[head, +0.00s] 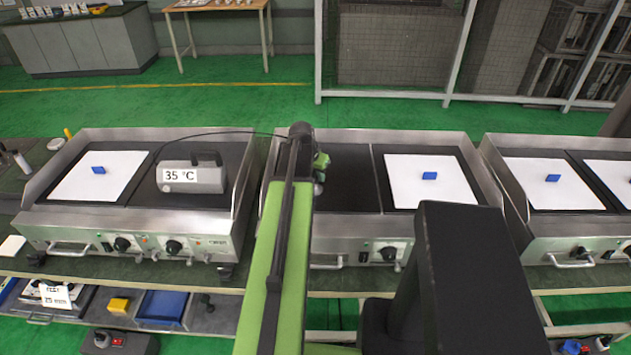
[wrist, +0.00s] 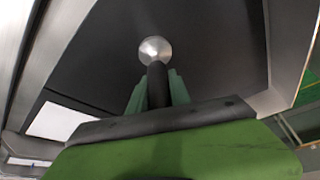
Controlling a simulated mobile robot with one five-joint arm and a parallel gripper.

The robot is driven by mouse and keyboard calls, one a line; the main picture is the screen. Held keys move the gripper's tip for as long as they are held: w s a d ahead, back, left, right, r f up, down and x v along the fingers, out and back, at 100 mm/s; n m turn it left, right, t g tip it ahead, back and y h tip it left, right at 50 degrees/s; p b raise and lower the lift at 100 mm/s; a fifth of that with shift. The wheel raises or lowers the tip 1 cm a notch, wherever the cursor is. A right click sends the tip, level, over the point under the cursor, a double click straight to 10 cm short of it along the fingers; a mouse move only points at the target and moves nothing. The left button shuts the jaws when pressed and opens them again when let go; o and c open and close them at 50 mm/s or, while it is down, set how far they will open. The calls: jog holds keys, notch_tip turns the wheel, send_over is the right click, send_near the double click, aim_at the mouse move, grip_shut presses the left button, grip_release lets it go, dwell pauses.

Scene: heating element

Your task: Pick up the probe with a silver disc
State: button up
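The probe shows in the wrist view as a round silver disc (wrist: 154,49) on a black handle (wrist: 157,84). My gripper (wrist: 157,88) has its green fingers on both sides of the handle and looks shut on it. The disc sticks out beyond the fingertips, over the dark griddle plate. In the head view my gripper (head: 321,163) is over the left half of the middle griddle, partly hidden by my arm. A small part of the silver disc (head: 319,188) shows just below it.
A meter reading 35 °C (head: 192,175) stands on the left griddle (head: 52,238); a thin black cable runs from it towards my gripper. White sheets with blue blocks lie on the left griddle, the middle griddle (head: 340,250) and the right griddle (head: 545,243). Raised steel walls edge the plates.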

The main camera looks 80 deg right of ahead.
grip_shut()
jog(key=shift+r, duration=0.1)
jog(key=shift+r+p, duration=0.25)
jog(key=shift+p, duration=0.1)
jog(key=r+p, duration=0.4)
jog(key=shift+s+a+r+p, duration=0.35)
jog(key=shift+s+a, duration=0.05)
jog(key=s+a+r+p, duration=0.5)
jog(key=s+a, duration=0.1)
jog(key=s, duration=0.2)
jog(key=shift+s+a+r+p, duration=0.15)
jog(key=shift+a+r+p, duration=0.15)
